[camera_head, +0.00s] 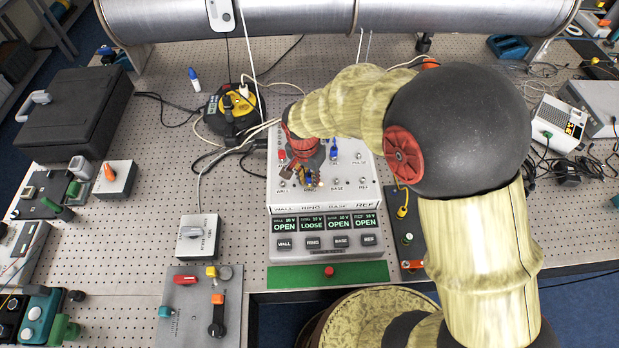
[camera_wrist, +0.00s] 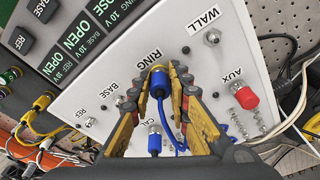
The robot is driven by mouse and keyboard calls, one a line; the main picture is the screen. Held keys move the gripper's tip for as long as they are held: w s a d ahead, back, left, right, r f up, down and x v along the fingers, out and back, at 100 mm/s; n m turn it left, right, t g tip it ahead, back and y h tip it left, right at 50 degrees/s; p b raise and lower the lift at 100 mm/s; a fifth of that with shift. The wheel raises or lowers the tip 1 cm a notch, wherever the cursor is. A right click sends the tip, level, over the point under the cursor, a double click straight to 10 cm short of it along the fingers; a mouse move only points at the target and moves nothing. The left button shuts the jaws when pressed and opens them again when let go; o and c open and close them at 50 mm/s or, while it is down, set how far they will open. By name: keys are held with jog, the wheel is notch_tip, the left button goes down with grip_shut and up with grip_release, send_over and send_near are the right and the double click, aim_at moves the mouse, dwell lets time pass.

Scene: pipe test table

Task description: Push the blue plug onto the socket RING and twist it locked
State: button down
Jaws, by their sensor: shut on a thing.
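The blue plug (camera_wrist: 159,86), with a yellow band and a blue cable, sits at the socket labelled RING on the white panel (camera_wrist: 120,80). My gripper (camera_wrist: 160,92) is shut on this plug, with one finger on each side of it. The RING socket itself is hidden behind the plug, so I cannot see how deep it sits. In the head view my gripper (camera_head: 306,177) is over the RING position, and the plug is mostly covered. The RING display (camera_head: 311,224) reads LOOSE, while the WALL, BASE and REF displays read OPEN.
A blue-ended connector (camera_wrist: 154,144) stands at CAL, close below the held plug. A red cap (camera_wrist: 246,98) is on AUX. Bare WALL (camera_wrist: 212,36) and BASE sockets flank RING. Cables (camera_wrist: 300,110) run beside the panel's right edge. A grey knob box (camera_head: 197,240) stands left of the panel.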

jog(key=shift+f, duration=0.1)
jog(key=shift+f+m+b, duration=0.1)
jog(key=shift+m+b, duration=0.4)
jog(key=shift+m, duration=0.3)
jog(key=c, duration=1.7)
grip_release()
jog(key=shift+o, duration=0.6)
notch_tip(320, 180, up, 12)
jog(key=s+a, duration=0.1)
